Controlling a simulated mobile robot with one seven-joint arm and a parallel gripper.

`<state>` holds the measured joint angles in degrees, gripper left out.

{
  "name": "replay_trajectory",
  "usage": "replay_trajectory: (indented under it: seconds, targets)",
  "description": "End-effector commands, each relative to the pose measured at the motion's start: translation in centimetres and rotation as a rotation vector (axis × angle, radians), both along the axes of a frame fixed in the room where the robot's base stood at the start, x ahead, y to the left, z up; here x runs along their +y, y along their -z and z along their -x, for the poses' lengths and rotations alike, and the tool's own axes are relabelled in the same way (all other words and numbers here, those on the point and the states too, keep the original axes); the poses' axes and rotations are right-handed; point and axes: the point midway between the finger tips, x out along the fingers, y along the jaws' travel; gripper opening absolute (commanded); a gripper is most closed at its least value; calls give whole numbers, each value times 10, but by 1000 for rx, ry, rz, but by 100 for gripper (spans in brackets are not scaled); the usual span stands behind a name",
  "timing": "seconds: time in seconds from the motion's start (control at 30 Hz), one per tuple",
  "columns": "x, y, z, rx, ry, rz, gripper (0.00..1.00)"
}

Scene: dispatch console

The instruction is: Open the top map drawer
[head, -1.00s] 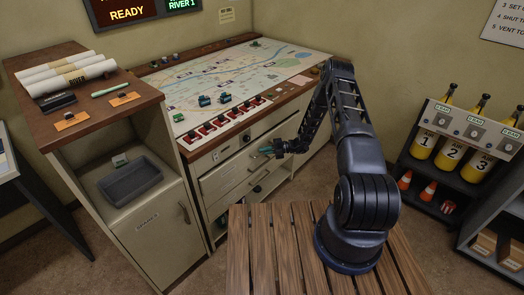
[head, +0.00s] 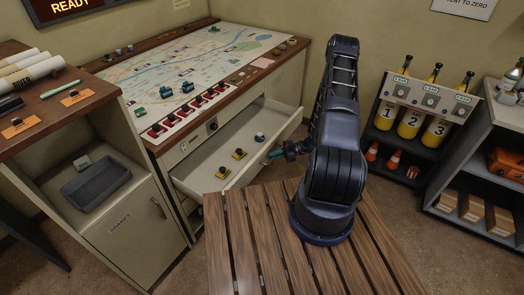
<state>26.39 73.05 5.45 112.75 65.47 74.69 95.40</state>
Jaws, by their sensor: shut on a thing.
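The top map drawer (head: 206,161) is pulled well out of the map console (head: 165,158), below its row of red switches. Two yellow pieces and a pale blue-and-white piece (head: 260,136) show inside it. My gripper (head: 273,155) is at the outer face of the drawer front, at its right part, and is shut on the drawer handle. The handle itself is mostly hidden by the fingers and too small to make out.
A cabinet marked SPARES (head: 120,222) with a grey tray (head: 96,186) stands left of the drawer. My slatted wooden deck (head: 240,245) is close in front. A rack of yellow cylinders (head: 410,122) stands at the right, with bare floor before it.

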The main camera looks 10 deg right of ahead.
Motion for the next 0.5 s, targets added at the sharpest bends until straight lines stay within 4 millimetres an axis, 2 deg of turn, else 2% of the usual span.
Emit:
replay_trajectory:
  seconds: [0.03,0.2,0.5]
  targets:
    - [-10,0,9,1,2,0,0]
    - [-33,0,32,1,2,1,0]
    - [-55,0,54,-1,2,0,0]
